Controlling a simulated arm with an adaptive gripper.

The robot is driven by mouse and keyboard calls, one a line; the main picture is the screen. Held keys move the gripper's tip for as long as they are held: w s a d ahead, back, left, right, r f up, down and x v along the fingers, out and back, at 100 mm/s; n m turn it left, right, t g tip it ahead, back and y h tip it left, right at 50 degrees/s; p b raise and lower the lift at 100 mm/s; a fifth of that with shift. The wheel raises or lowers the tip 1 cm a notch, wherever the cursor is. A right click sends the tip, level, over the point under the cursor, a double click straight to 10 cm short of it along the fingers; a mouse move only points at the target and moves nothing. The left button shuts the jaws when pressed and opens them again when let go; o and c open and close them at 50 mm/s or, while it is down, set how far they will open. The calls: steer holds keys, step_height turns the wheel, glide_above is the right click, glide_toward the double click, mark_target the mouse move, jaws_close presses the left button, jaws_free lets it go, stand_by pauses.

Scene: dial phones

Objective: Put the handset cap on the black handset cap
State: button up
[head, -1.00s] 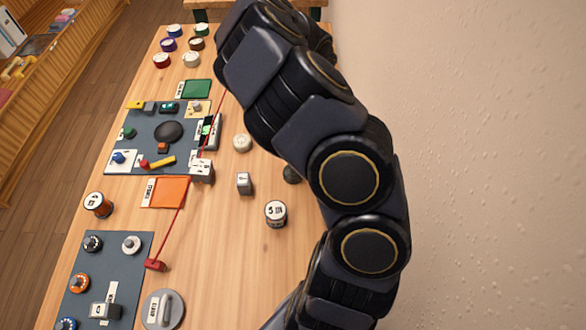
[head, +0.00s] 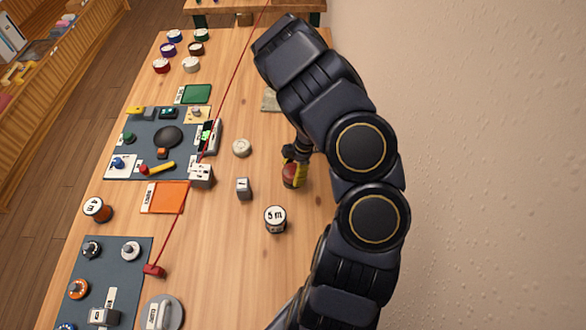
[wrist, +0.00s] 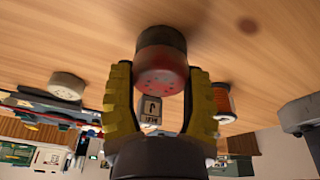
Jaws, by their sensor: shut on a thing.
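My gripper (head: 293,165) is low over the right part of the table in the head view. In the wrist view its yellow fingers (wrist: 162,110) stand either side of a red, dotted handset cap (wrist: 160,82) and are shut on it. Red also shows between the fingers in the head view. A black handset cap (wrist: 162,36) is in line with the red one, on the table side of it. The two look close together or touching, but I cannot tell whether they are seated. The black cap is hidden by my gripper in the head view.
A white round piece (head: 242,148), a grey cube (head: 243,188) and a spool (head: 275,219) stand left of my gripper. A dark mat with parts (head: 190,172) lies further left. A red line (head: 180,222) crosses the table. A wall is on the right.

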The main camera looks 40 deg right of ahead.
steer(key=shift+f, duration=0.1)
steer(key=o, duration=0.9)
steer(key=shift+o, duration=0.2)
steer(key=v, duration=1.2)
